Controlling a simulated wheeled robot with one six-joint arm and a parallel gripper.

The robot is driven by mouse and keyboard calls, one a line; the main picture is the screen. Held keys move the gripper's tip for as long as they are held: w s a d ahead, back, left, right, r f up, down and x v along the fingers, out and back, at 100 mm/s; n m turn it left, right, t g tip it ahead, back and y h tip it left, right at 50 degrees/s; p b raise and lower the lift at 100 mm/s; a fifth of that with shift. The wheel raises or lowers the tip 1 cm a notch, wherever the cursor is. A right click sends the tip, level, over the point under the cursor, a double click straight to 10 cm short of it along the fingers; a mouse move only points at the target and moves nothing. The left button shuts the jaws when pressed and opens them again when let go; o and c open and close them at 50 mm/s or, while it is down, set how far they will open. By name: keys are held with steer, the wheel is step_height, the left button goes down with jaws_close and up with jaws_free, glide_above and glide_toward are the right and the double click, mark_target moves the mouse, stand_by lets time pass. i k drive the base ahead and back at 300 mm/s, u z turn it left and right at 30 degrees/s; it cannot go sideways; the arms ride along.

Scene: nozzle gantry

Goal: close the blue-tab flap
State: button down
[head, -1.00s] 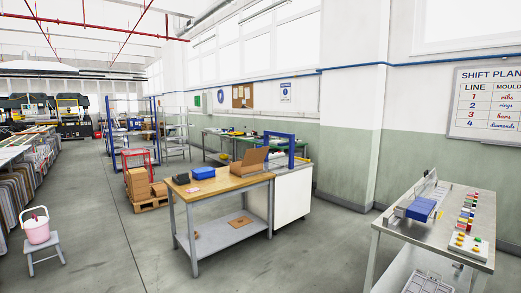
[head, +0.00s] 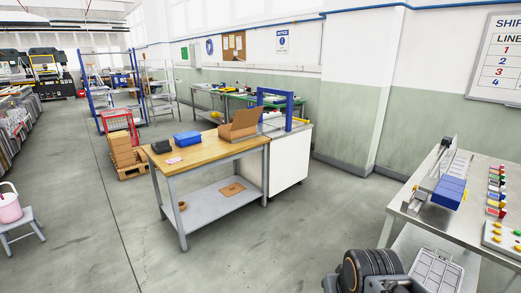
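I cannot make out a flap with a blue tab for certain. An open cardboard box (head: 241,127) stands on the wooden-topped workbench (head: 205,152) in the middle, with one flap raised; no blue tab shows on it. A blue gantry frame (head: 275,94) stands behind the box, on a white cabinet (head: 290,163). A blue block (head: 448,192) sits on a fixture on the metal table at right. My gripper is not in view; a dark ribbed part at the lower right seems to belong to my arm.
The metal table (head: 455,232) at right also holds rows of coloured pieces and a button panel (head: 504,240). A grey case (head: 436,272) is below it. A stool (head: 20,225) with a pink bucket (head: 8,208) stands at left. The floor between is clear.

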mark_target(250, 116)
steer(key=u, duration=0.2)
steer(key=i, duration=2.8)
steer(key=u, duration=0.35)
steer(key=i, duration=1.25)
steer(key=u, duration=0.05)
